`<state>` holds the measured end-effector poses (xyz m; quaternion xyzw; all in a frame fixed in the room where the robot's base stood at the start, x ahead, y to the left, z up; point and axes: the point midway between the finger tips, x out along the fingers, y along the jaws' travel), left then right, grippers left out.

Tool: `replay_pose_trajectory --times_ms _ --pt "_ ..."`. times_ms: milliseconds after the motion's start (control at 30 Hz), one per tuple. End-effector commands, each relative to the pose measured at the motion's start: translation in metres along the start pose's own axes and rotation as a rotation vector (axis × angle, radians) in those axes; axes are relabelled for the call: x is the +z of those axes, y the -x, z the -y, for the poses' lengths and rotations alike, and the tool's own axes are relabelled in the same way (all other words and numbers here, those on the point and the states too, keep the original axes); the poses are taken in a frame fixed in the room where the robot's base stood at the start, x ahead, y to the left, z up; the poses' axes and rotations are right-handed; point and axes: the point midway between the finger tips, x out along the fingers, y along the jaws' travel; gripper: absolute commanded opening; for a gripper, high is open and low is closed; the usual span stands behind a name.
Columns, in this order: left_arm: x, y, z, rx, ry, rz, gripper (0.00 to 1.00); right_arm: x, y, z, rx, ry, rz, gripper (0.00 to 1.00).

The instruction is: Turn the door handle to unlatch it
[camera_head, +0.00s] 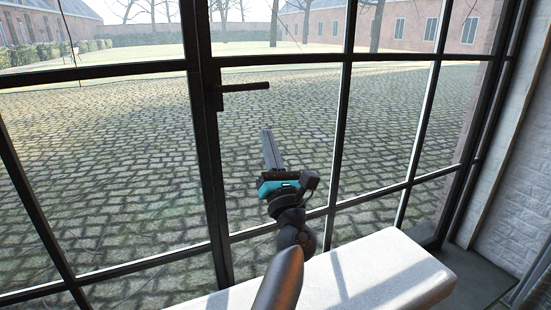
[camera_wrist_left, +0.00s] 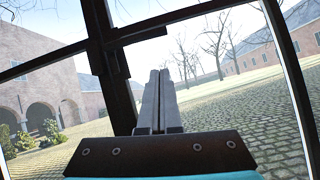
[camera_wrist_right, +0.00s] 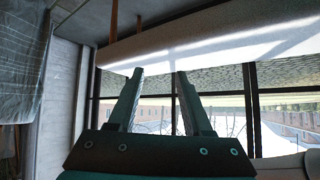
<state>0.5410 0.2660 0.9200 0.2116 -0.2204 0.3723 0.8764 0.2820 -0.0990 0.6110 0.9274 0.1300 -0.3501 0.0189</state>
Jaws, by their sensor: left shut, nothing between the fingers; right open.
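The dark door handle (camera_head: 243,87) is a straight lever on the black door frame. It points right and looks about level. In the left wrist view the handle (camera_wrist_left: 140,37) shows as a dark bar above and left of the fingertips. My left gripper (camera_head: 267,133) is shut and empty, below the lever and apart from it in the picture. Its fingers (camera_wrist_left: 161,72) lie together in the left wrist view. My right gripper (camera_wrist_right: 157,73) is open and empty in its own wrist view; it does not show in the head view.
A pale stone bench (camera_head: 375,270) stands low in front of the glazing at the right. Black glazing bars (camera_head: 340,130) surround the handle. A white brick wall (camera_head: 520,190) is at the far right. A cobbled courtyard lies beyond the glass.

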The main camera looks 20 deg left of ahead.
Motion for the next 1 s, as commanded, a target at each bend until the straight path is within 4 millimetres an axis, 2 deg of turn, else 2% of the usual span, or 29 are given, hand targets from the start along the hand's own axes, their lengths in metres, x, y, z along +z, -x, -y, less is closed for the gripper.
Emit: replay_pose_trajectory --times_ms 100,300,867,1000 --pt "0.000 0.021 0.003 -0.003 0.000 -0.002 0.00 0.001 0.004 -0.004 0.012 0.002 0.038 0.50" --pt "0.000 0.041 0.005 0.000 0.000 -0.001 0.00 0.005 0.006 -0.008 0.023 0.003 0.076 0.50" --pt "0.000 0.044 0.005 -0.001 0.000 0.001 0.00 0.006 0.007 -0.009 0.024 0.002 0.083 0.50" --pt "0.002 0.051 0.011 -0.057 -0.077 0.027 0.00 0.006 0.007 -0.009 0.024 0.003 0.083 0.50"
